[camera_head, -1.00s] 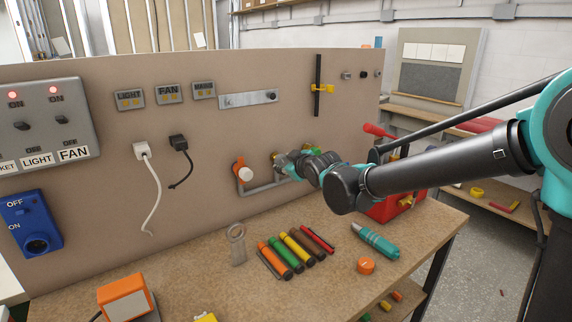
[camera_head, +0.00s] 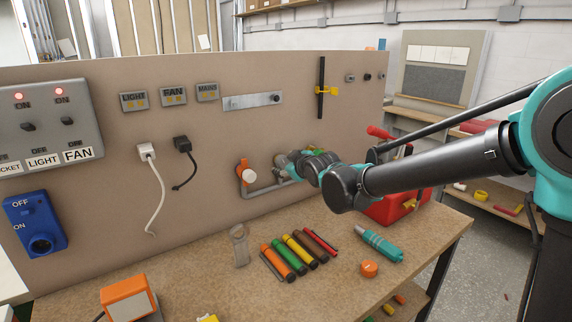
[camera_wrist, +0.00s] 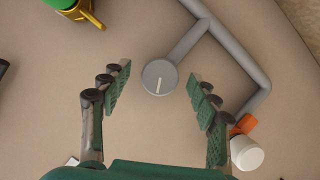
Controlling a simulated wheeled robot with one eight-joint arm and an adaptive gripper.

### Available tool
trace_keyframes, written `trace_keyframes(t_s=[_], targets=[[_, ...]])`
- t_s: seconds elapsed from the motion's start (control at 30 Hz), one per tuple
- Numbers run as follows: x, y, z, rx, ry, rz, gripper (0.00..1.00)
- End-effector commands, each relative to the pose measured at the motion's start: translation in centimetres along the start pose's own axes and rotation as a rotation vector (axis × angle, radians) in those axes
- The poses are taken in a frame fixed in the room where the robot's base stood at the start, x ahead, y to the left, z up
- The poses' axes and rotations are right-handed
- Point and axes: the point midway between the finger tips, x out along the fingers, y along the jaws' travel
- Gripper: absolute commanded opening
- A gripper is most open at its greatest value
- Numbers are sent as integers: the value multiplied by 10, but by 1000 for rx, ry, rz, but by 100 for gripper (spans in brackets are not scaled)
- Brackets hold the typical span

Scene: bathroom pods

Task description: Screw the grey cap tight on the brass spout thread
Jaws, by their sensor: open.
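The grey cap (camera_wrist: 159,77) is round, with a white line on its face. In the wrist view it sits at the end of a grey pipe, face towards the camera. My gripper (camera_wrist: 160,84) is open, with one finger on each side of the cap and a gap on both sides. I cannot make out the brass spout thread apart from the cap. A brass fitting (camera_wrist: 76,10) with a green part shows at the top left of the wrist view. In the head view my gripper (camera_head: 284,161) is at the board and hides the cap.
The grey pipe (camera_wrist: 262,75) bends beside the right finger. A white knob (camera_wrist: 246,153) with an orange part is close to that finger. Below the board, the bench holds several coloured tubes (camera_head: 290,255), a teal tool (camera_head: 378,244) and an orange round piece (camera_head: 369,269).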

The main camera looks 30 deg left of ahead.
Motion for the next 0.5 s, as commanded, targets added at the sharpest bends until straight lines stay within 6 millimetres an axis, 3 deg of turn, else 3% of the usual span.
trace_keyframes(t_s=[0.27,0.5], targets=[[-5,0,0,0,0,0,61],[-36,0,0,1,0,0,61]])
